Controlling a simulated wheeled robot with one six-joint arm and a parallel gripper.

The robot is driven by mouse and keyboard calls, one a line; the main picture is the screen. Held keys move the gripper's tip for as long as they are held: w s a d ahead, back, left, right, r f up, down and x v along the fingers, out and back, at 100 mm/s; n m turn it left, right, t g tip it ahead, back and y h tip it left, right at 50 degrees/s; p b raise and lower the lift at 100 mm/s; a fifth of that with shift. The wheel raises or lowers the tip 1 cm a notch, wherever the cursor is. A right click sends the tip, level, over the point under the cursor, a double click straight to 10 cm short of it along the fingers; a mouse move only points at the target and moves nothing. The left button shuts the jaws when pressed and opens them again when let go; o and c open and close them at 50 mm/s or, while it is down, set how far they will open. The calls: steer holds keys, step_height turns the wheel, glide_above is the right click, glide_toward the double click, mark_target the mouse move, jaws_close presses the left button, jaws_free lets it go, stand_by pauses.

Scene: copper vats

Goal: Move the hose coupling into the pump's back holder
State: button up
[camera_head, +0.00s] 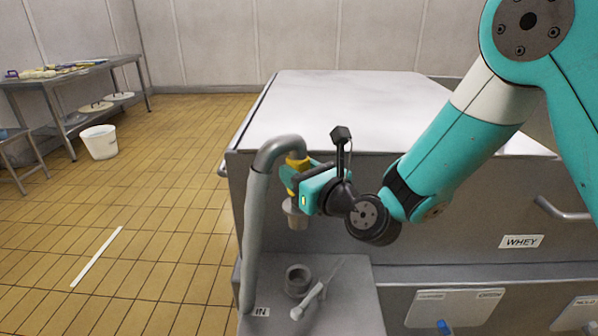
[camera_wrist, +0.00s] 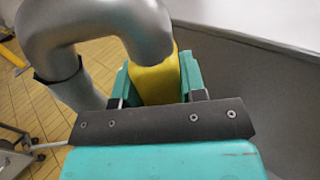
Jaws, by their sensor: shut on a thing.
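A thick grey hose (camera_head: 255,210) rises from the ledge, bends over and points down at its end; its bend also shows in the wrist view (camera_wrist: 95,28). The hose coupling (camera_head: 297,161) has a yellow body at that end, with a grey cylindrical end (camera_head: 297,218) hanging below my gripper. My gripper (camera_head: 291,180) is shut on the yellow body, which shows between its teal fingers in the wrist view (camera_wrist: 157,82). The coupling hangs roughly upright above a grey round socket (camera_head: 297,279) on the ledge, clear of it. I cannot tell which holder is the pump's back one.
A light brush-like tool (camera_head: 308,302) lies beside the socket, near the "IN" label (camera_head: 261,312). A large steel vat (camera_head: 340,100) stands behind my arm, with a "WHEY" label (camera_head: 521,242). A table (camera_head: 70,72) and a white bucket (camera_head: 100,143) stand far left; tiled floor is open between.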

mark_target(303, 145)
steer(key=shift+r+p, duration=3.15)
steer(key=shift+p, duration=0.1)
steer(key=shift+a, duration=0.1)
